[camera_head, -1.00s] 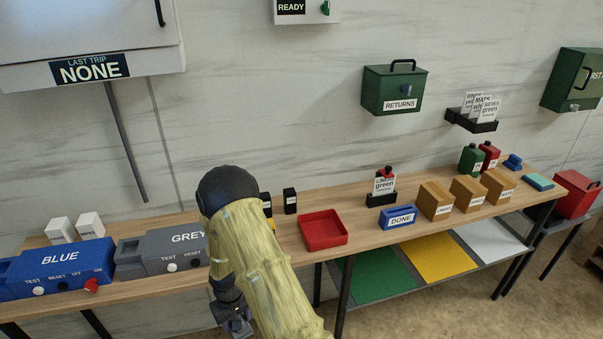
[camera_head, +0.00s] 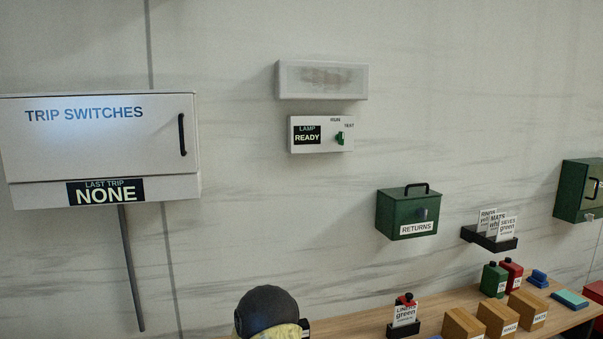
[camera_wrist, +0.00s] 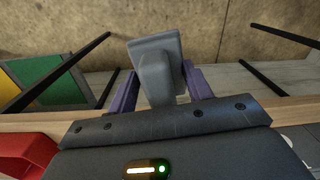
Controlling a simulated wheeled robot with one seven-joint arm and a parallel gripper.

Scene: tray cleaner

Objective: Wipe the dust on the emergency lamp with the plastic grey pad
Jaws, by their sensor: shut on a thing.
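The emergency lamp (camera_head: 322,80) is a pale, translucent box high on the wall, with a brownish smudge of dust on the middle of its front. A white panel reading LAMP READY (camera_head: 321,134) with a green switch is just below it. In the wrist view my gripper (camera_wrist: 160,85) is shut on the grey pad (camera_wrist: 155,60), a smooth grey block between the two purple fingers. In the head view only the dark joint of my arm shows at the bottom edge; the gripper and pad are out of that view, well below the lamp.
A trip switches cabinet (camera_head: 100,150) hangs left of the lamp. A green RETURNS box (camera_head: 408,212) and a black card holder (camera_head: 489,238) hang to the right. Bottles and boxes stand on the wooden bench (camera_head: 360,322). The wall around the lamp is clear.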

